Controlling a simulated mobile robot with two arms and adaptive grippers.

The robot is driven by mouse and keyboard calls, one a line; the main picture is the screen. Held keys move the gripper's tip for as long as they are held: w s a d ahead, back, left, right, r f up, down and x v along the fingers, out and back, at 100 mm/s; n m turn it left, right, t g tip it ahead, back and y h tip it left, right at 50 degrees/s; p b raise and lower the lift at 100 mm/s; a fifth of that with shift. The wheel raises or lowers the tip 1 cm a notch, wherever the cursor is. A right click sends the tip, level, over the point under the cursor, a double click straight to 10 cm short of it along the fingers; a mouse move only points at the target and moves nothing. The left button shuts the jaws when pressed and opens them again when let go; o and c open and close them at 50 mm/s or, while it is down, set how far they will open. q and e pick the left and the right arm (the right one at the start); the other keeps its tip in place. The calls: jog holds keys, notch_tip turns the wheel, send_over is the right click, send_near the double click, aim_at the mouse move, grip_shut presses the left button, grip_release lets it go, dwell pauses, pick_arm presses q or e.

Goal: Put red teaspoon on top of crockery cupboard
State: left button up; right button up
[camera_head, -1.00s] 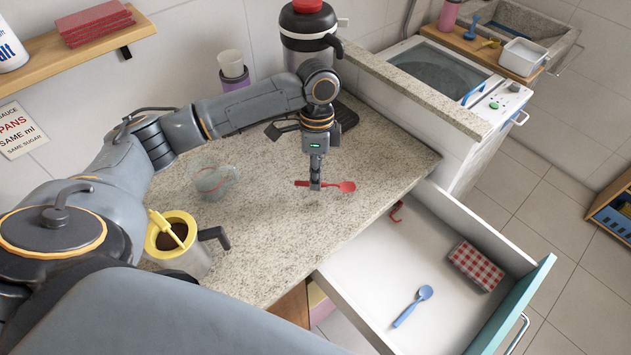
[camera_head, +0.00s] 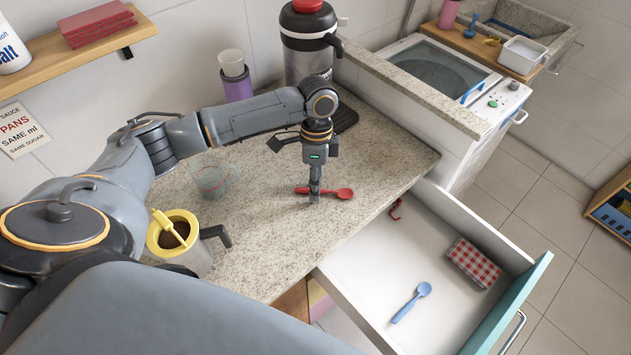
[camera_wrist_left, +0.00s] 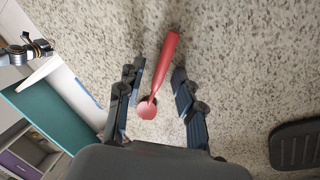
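The red teaspoon (camera_head: 344,193) lies on the speckled granite top (camera_head: 270,235) of the cupboard unit with the open drawer. My left gripper (camera_head: 315,198) points down over the spoon's handle. In the left wrist view the teaspoon (camera_wrist_left: 170,50) lies between the fingers of the left gripper (camera_wrist_left: 160,85). The fingers are spread, with gaps on both sides of the spoon. No label shows whether this unit is the crockery cupboard.
The open drawer (camera_head: 375,270) holds a blue spoon (camera_head: 412,302) and a red checked item (camera_head: 473,264). Bare worktop surrounds the spoon.

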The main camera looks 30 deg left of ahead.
pick_arm(q)
notch_tip(320, 180, up, 12)
jog(key=w+a+b, duration=0.1)
jog(key=w+b, duration=0.1)
dwell(0.4)
dwell(0.4)
